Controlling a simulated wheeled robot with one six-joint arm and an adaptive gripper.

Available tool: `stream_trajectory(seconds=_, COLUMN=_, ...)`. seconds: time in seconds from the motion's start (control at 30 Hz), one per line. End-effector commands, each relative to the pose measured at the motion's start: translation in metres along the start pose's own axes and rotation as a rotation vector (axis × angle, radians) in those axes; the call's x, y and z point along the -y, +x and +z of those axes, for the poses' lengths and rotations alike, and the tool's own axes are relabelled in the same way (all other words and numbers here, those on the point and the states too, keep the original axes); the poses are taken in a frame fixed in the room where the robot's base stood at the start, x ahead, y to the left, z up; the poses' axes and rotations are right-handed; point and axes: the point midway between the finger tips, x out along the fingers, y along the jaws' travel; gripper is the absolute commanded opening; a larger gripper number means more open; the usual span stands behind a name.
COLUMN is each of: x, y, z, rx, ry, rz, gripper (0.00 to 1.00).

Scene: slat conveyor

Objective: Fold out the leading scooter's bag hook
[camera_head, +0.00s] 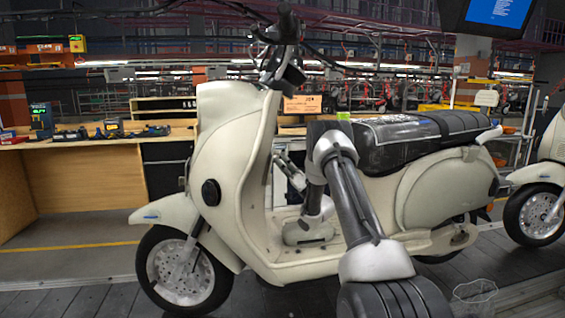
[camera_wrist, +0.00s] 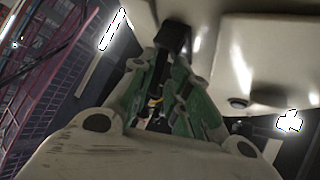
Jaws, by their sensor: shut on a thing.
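The leading scooter (camera_head: 235,150) is cream with a black seat and stands side-on on the conveyor, front wheel to the left. My arm reaches across its footwell to the inner side of the front shield. In the wrist view my gripper (camera_wrist: 172,62), with green finger parts, is shut on the bag hook (camera_wrist: 173,38), a small dark block at the cream panel (camera_wrist: 225,65). The fingers partly cover the hook, so its exact fold angle cannot be told. In the head view the hook is hidden by the shield and my arm.
A second cream scooter (camera_head: 546,180) stands behind at the right edge. A wooden workbench (camera_head: 80,180) with tools stands beyond the conveyor. The handlebar (camera_head: 278,35) is above the shield, and the seat (camera_head: 425,130) is close to my arm's right.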

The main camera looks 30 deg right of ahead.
Motion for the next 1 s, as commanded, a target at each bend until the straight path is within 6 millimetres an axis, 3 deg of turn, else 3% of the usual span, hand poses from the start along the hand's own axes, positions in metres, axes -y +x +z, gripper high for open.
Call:
stream_trajectory(seconds=0.43, x=-0.0021, y=0.0005, z=-0.0037, rx=-0.012, ry=0.0, rz=0.005, gripper=0.0)
stream_trajectory(seconds=0.47, x=-0.002, y=0.0005, z=-0.0037, rx=-0.012, ry=0.0, rz=0.005, gripper=0.21)
stream_trajectory(seconds=0.53, x=-0.002, y=0.0005, z=-0.0037, rx=-0.012, ry=0.0, rz=0.005, gripper=0.32)
stream_trajectory(seconds=0.83, x=-0.0008, y=0.0004, z=-0.0029, rx=0.001, ry=-0.006, rz=0.005, gripper=0.32)
stream_trajectory(seconds=1.0, x=0.0026, y=0.0035, z=-0.0081, rx=0.105, ry=-0.077, rz=0.018, gripper=0.32)
